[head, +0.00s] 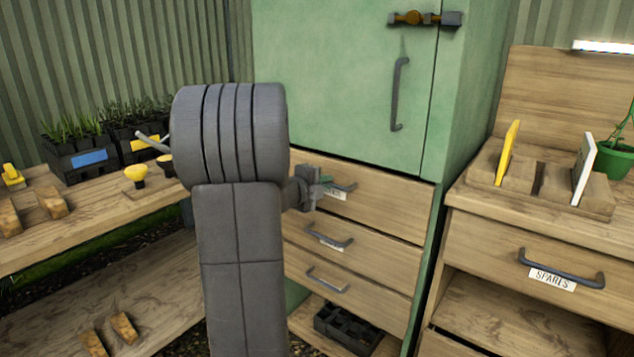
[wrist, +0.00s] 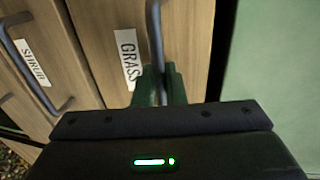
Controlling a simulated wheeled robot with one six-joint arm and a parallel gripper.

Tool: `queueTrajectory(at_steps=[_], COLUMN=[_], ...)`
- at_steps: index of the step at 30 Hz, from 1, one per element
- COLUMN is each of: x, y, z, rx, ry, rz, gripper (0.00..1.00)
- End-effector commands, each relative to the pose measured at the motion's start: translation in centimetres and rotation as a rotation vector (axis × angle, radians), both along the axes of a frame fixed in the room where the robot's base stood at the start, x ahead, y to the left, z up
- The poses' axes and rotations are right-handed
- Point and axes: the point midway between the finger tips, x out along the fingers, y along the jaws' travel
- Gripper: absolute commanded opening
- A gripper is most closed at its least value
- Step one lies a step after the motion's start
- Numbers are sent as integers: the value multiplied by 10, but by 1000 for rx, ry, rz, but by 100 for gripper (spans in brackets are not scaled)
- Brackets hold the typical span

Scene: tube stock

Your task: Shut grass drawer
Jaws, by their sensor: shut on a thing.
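The grass drawer (head: 398,205) is the top wooden drawer of the green cabinet, below its door. Its front looks about level with the drawers beneath; I cannot tell whether a small gap remains. In the wrist view its front (wrist: 190,40) carries a white "GRASS" label (wrist: 128,58). My gripper (head: 318,190) is at this drawer's grey bar handle (head: 345,187). My arm hides the left part of the drawers in the head view.
Below are the shrub drawer (wrist: 28,60), another drawer (head: 365,290) and a black tray (head: 345,330). The cabinet door (head: 340,80) stands above. A bench (head: 110,215) with seedling trays is left; a "SPARES" drawer unit (head: 540,240) is close on the right.

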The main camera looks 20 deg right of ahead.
Motion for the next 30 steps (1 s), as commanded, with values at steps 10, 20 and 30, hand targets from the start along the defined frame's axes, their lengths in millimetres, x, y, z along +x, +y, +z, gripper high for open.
queueTrajectory(at_steps=[10, 20, 30], x=[2, -1, -38], y=[-1, 2, 52], z=[3, 3, 18], rx=[-4, -2, -3], ry=[-5, -4, -4], rz=[3, 3, 7], gripper=[24, 24, 24])
